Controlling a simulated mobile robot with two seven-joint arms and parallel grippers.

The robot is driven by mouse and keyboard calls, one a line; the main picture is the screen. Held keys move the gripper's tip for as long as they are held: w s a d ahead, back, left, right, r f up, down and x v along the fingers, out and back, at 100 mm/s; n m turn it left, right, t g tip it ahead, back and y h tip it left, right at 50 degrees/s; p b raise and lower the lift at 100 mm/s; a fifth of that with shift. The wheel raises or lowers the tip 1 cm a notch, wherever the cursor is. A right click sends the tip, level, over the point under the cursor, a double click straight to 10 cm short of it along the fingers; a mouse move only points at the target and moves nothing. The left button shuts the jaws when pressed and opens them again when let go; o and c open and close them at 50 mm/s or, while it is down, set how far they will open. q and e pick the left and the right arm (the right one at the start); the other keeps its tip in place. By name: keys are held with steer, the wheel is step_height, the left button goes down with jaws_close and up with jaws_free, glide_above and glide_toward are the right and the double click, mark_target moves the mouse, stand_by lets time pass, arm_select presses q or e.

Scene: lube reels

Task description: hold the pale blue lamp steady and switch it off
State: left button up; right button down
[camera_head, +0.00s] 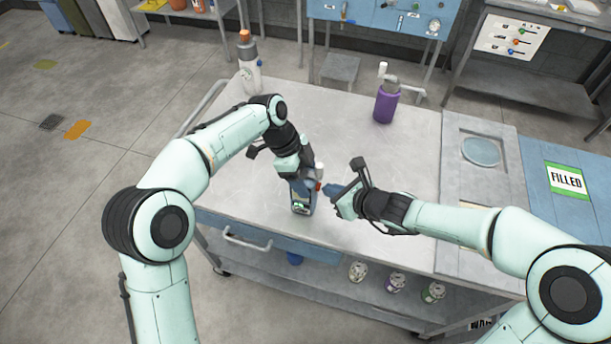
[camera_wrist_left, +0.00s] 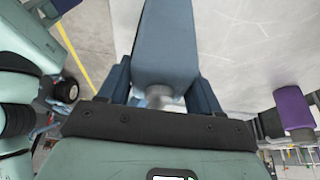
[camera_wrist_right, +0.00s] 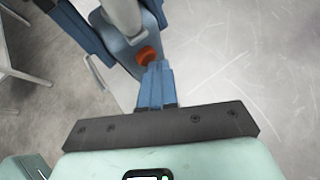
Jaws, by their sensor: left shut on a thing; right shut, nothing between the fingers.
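The pale blue lamp (camera_head: 303,199) is upright at the front part of the grey cart top, below my left gripper (camera_head: 301,181). In the left wrist view the lamp's grey-blue body (camera_wrist_left: 168,45) sits between my two left fingers, which are shut on it. An orange-red button (camera_wrist_right: 146,55) shows on its side in the right wrist view. My right gripper (camera_wrist_right: 158,66) is shut and empty, its fingertips at the button; I cannot tell whether they touch it. In the head view the right gripper (camera_head: 328,190) points at the lamp from the right.
A purple bottle (camera_head: 386,102) stands at the back of the cart top (camera_head: 400,170), and a grey bottle with an orange cap (camera_head: 248,65) at the back left. Several cans (camera_head: 396,282) sit on the lower shelf. A blue panel marked FILLED (camera_head: 566,180) is at right.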

steer(key=shift+s+d, duration=0.2)
steer(key=shift+d, duration=0.3)
steer(key=s+d, duration=0.1)
steer(key=d, duration=0.4)
steer(key=shift+s+d, duration=0.4)
arm_select(q)
steer(key=o, duration=1.4)
